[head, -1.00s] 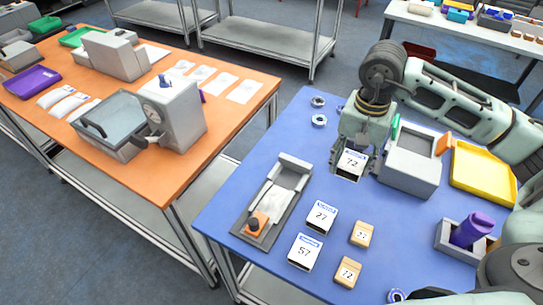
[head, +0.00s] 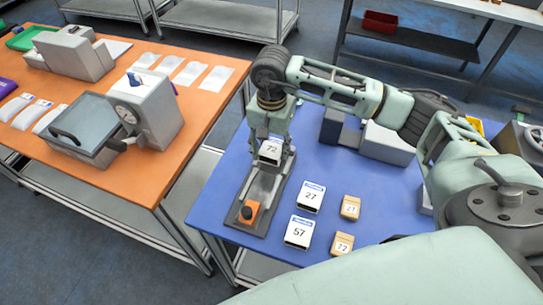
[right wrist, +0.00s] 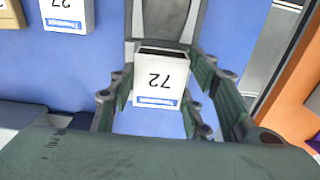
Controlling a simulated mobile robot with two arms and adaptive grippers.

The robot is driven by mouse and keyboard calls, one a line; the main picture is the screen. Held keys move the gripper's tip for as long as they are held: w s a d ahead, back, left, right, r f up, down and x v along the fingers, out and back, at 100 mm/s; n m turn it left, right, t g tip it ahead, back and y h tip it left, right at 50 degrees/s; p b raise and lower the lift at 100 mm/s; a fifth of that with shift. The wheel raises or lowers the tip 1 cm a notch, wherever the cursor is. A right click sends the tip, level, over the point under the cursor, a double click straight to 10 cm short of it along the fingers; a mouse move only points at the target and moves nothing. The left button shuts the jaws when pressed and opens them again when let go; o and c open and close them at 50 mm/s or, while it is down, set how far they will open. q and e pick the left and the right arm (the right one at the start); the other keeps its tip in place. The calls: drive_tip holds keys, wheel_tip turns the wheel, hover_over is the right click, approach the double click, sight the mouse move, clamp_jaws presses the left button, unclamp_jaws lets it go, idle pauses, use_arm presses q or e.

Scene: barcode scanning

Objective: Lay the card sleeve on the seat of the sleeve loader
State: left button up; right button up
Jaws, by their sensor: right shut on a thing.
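The white card sleeve marked 72 (head: 270,150) is held in my right gripper (head: 270,140), above the far part of the sleeve loader. The right wrist view shows the sleeve (right wrist: 160,80) between the green finger pads of the gripper (right wrist: 158,98). The sleeve loader (head: 247,224) is a dark grey base with a pale channel seat and an orange block with a black knob at its near end. The gripper and sleeve hide its far end in the head view. The loader's channel (right wrist: 162,22) shows beyond the sleeve in the right wrist view. My left gripper is not in view.
White sleeves marked 27 (head: 310,197) and 57 (head: 299,232) lie right of the loader on the blue table (head: 215,200). Two small tan boxes (head: 350,207) stand beside them. A grey box-shaped device (head: 385,142) stands behind. The orange table (head: 195,110) is to the left.

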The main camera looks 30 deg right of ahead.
sight(272, 150)
drive_tip(key=shift+f, duration=0.4)
wheel_tip(272, 150, down, 3)
drive_tip(key=shift+s+r+b, duration=0.1)
drive_tip(key=shift+r+b, duration=0.1)
drive_tip(key=shift+b, duration=0.5)
drive_tip(key=shift+f, duration=0.35)
drive_tip(key=shift+f+b, duration=0.3)
drive_tip(key=shift+b, duration=0.15)
drive_tip(key=o, duration=0.5)
drive_tip(key=shift+s, duration=0.1)
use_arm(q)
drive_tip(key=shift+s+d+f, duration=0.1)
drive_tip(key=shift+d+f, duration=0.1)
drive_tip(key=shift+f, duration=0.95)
use_arm(e)
drive_tip(key=o, duration=0.3)
drive_tip(key=shift+d+f, duration=0.1)
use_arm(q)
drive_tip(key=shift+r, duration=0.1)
